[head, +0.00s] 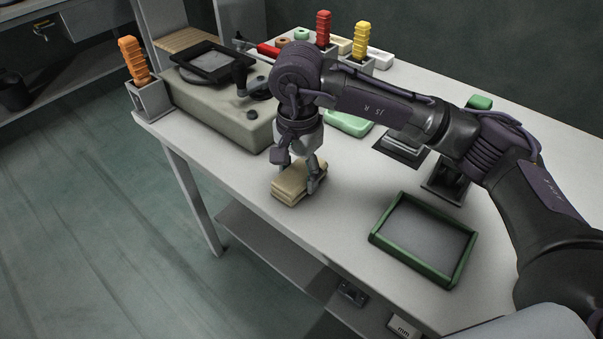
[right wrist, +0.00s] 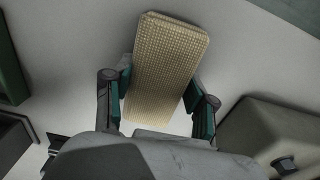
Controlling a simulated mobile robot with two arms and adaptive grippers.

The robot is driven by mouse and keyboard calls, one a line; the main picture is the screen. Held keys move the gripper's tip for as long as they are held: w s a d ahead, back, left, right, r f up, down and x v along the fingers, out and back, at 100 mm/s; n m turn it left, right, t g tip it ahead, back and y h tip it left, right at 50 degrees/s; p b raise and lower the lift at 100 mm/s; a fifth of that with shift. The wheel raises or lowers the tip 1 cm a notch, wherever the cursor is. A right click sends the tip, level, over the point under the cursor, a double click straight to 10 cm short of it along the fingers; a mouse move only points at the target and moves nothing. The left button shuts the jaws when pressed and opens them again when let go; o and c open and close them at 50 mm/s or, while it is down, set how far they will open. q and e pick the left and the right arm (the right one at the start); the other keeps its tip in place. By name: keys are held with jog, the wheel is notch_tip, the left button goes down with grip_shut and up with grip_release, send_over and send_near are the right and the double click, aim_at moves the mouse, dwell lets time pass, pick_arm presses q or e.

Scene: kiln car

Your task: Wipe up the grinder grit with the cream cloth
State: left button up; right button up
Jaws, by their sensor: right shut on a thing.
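The cream cloth (head: 290,187) is a folded, waffle-textured pad on the white table near its front edge. My right gripper (head: 302,178) comes down on it from above and is shut on it. In the right wrist view the cloth (right wrist: 168,62) lies between the two fingers of the right gripper (right wrist: 160,108), one finger at each side. I cannot make out any grinder grit on the table in either view. My left gripper is not in view.
A grey grinder housing (head: 215,108) stands left of the cloth. A green-rimmed tray (head: 377,240) lies to the right at the front. Holders with an orange-handled tool (head: 134,58), a red-handled tool (head: 323,28) and a yellow-handled tool (head: 361,38) stand further back. Table between cloth and tray looks clear.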

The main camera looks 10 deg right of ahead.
aim_at(339, 205)
jog(key=shift+s+d, duration=0.1)
jog(key=shift+s+d+f, duration=0.1)
jog(key=shift+s+d, duration=0.4)
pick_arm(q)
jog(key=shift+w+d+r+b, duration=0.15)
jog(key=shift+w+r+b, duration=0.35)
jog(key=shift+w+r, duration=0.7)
pick_arm(e)
jog(key=shift+s+d, duration=1)
jog(key=shift+s, duration=0.05)
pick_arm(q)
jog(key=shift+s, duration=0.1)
pick_arm(e)
jog(key=shift+s+d, duration=0.2)
jog(key=shift+d, duration=0.05)
jog(key=shift+s+d+b, duration=0.25)
jog(key=shift+s+b, duration=0.05)
jog(key=shift+s+d+b, duration=0.35)
jog(key=shift+s+d, duration=0.75)
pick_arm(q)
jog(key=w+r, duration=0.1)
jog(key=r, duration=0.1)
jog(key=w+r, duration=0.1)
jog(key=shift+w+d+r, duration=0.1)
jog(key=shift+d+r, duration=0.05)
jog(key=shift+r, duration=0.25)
pick_arm(e)
jog(key=shift+a, duration=0.1)
